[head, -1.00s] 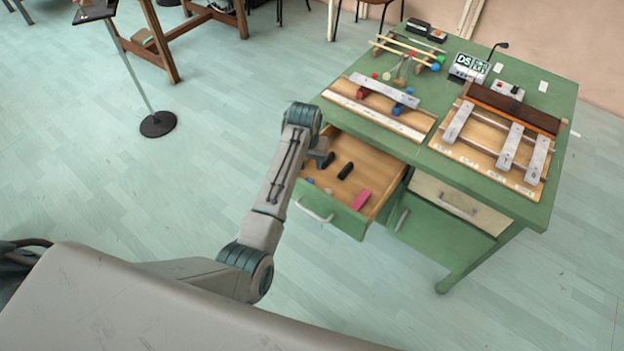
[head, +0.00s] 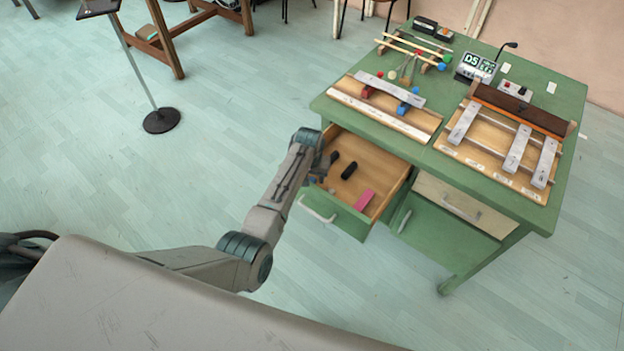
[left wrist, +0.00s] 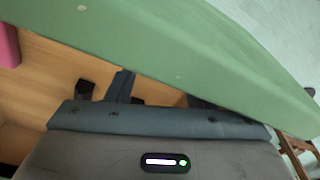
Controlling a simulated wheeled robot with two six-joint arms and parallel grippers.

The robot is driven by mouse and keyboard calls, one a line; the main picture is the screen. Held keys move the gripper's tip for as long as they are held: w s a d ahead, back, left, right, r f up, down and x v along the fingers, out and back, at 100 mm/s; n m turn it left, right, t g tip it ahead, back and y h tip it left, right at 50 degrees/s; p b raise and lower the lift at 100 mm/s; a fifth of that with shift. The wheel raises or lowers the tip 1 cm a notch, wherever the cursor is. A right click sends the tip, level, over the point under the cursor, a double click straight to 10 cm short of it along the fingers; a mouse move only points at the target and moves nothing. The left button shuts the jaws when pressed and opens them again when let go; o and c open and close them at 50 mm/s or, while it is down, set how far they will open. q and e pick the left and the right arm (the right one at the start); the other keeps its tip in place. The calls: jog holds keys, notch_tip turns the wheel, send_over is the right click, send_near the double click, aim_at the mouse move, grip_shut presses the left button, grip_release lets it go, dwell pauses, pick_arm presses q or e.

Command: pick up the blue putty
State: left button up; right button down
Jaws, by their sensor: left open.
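My left gripper (head: 328,166) is over the left part of the open drawer (head: 345,220), seen mostly from behind its wrist. In the left wrist view its dark fingers (left wrist: 160,93) are apart, reaching down beside the drawer's green front panel, which hides their lower ends. I cannot make out the blue putty in the current views; the gripper and drawer front cover the left part of the drawer floor. A pink block (head: 365,199) lies in the drawer to the right and also shows at the left wrist view's edge (left wrist: 6,46). My right gripper is not in view.
A black block (head: 349,170) lies in the drawer. The green desk (head: 426,158) above carries metal bars on wooden boards, mallets and a small display (head: 475,67). A stand (head: 161,121) is on the floor at left.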

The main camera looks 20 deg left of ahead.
pick_arm(q)
jog(key=shift+w+f, duration=0.1)
jog(key=shift+f, duration=0.35)
grip_shut()
